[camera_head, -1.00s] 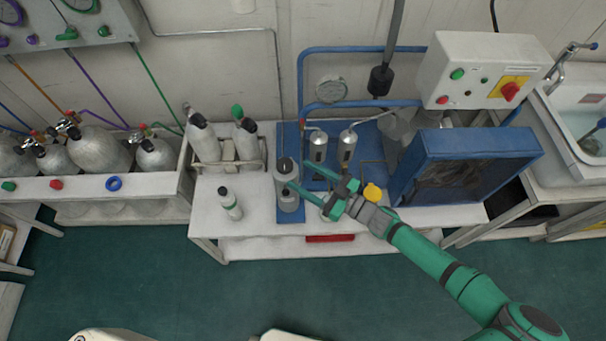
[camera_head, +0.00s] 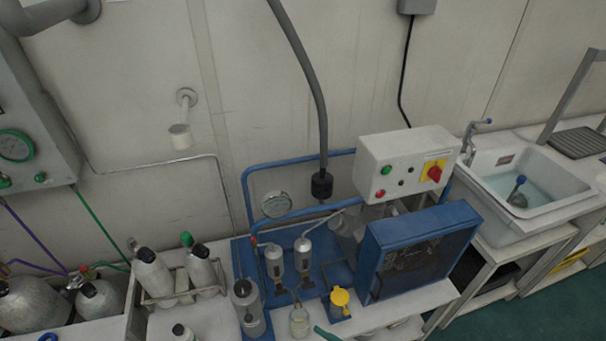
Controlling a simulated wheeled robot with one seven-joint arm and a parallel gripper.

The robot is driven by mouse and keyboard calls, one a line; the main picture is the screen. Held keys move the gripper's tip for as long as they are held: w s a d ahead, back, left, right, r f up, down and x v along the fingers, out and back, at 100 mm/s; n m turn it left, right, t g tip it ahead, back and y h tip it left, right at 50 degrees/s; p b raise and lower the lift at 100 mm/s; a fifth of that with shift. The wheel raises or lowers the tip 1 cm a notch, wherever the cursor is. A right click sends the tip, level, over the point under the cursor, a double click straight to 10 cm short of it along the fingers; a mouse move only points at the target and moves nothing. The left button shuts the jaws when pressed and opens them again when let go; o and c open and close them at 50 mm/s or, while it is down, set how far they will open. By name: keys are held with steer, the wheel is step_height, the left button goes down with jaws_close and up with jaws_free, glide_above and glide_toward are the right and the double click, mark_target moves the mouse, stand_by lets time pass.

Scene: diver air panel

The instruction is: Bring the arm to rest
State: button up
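Only a small green piece of my arm or gripper (camera_head: 326,334) shows at the bottom edge of the picture, in front of the blue-based compressor bench. The rest of the arm is below the frame. I cannot tell whether the gripper is open or shut, or whether it holds anything.
Close by stand a grey cylinder (camera_head: 247,308), a small jar (camera_head: 300,322) and a yellow-topped container (camera_head: 340,302). Behind are two metal filters, a blue-framed unit (camera_head: 418,248) and a white control box (camera_head: 405,163). A sink (camera_head: 525,180) is at right.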

steer(key=s+d+m+t+h, duration=0.3)
steer(key=s+m+t+h, duration=0.15)
steer(key=s, duration=1.05)
steer(key=s+a+r+m+t+h, duration=0.1)
steer(key=s+a+r+m+h, duration=0.3)
steer(key=a+r+m+h, duration=0.2)
step_height(320, 180, up, 3)
steer(key=shift+s+f+h, duration=0.2)
steer(key=shift+s+h, duration=0.15)
steer(key=shift+h, duration=0.9)
steer(key=shift+c, duration=0.4)
steer(key=c, duration=0.5)
steer(key=shift+w+a, duration=0.1)
steer(key=shift+w, duration=0.05)
steer(key=shift+c, duration=0.7)
